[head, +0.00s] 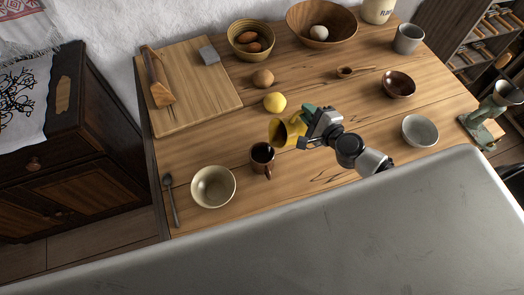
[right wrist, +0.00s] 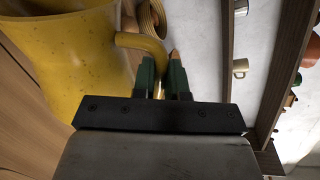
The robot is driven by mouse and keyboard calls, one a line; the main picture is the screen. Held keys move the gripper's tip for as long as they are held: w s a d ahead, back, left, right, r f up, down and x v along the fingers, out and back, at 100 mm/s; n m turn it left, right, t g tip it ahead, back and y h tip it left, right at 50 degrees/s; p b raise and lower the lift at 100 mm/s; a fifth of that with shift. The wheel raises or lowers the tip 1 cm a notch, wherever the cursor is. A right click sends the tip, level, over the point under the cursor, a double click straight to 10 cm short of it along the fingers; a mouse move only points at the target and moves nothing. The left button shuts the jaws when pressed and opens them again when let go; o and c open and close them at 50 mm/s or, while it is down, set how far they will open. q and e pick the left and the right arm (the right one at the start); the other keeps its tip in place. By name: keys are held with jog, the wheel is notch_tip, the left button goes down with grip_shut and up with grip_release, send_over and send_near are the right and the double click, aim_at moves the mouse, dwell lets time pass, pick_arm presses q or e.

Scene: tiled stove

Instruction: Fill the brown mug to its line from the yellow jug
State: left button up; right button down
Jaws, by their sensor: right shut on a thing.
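The yellow jug (head: 280,133) is tipped to the left above the table, its mouth turned toward the brown mug. My right gripper (head: 308,116) is shut on the jug's handle. The right wrist view shows the yellow jug (right wrist: 75,55) large at the left, with the green fingers of the gripper (right wrist: 163,75) on its handle (right wrist: 148,42). The brown mug (head: 262,157) stands upright on the table, just below and left of the jug, with dark contents or a dark inside. I cannot make out its line or any stream. My left gripper is not in view.
A cream bowl (head: 213,187) stands left of the mug, with a spoon (head: 171,200) beside it. A lemon (head: 275,102) and a potato (head: 263,78) lie behind the jug. A cutting board (head: 205,95) is at the back left; a grey-green bowl (head: 419,130) stands at the right.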

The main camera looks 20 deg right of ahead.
jog(key=shift+a+r+n+p, duration=0.4)
jog(key=shift+a+r+p, duration=0.15)
jog(key=shift+p, duration=0.35)
dwell(2.0)
jog(key=shift+s+a+r+p, duration=0.1)
jog(key=shift+a+r+p, duration=0.2)
jog(key=shift+p, duration=0.35)
dwell(0.9)
jog(key=shift+f, duration=0.1)
